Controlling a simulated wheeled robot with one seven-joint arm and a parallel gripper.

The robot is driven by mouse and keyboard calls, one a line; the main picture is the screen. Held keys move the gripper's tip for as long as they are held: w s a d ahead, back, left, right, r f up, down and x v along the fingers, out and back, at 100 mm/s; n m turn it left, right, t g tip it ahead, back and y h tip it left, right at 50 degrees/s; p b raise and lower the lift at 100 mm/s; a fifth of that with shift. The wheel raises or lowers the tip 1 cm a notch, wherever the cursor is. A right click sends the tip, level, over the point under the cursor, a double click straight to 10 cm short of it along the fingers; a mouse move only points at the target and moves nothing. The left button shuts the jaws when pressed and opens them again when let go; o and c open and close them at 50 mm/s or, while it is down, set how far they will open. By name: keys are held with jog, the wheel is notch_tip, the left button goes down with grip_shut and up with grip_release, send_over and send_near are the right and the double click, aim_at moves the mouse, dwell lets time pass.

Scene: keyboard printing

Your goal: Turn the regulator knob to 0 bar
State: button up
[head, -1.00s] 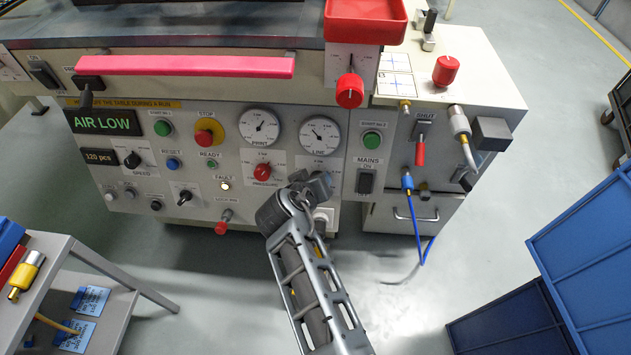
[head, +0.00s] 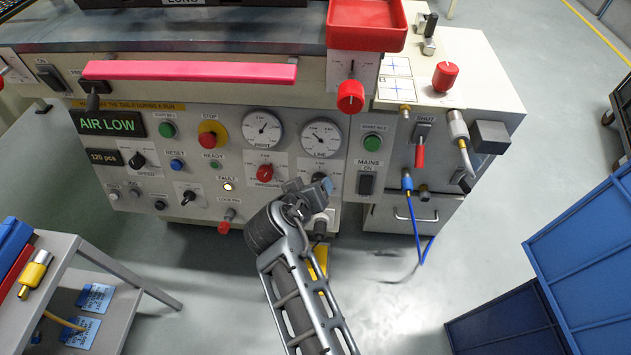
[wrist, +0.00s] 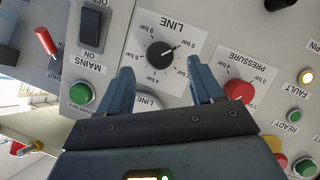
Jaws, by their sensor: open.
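The regulator knob (wrist: 160,55) is a black round dial on a white plate marked LINE with bar figures. It shows upside down in the wrist view. Its white mark points to the upper right, near the 0 bar figure; I cannot read its exact setting. My gripper (wrist: 160,67) is open, its two blue-grey fingers apart on either side of the knob's lower area in the picture. I cannot tell whether they touch it.
A red PRESSURE knob (wrist: 239,91) sits close beside the right finger in the wrist view. The MAINS switch (head: 367,183) and a green button (wrist: 81,93) are on the other side. A blue hose (head: 416,215) hangs at the right.

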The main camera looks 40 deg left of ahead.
jog(key=shift+v, duration=1.5)
dwell(0.4)
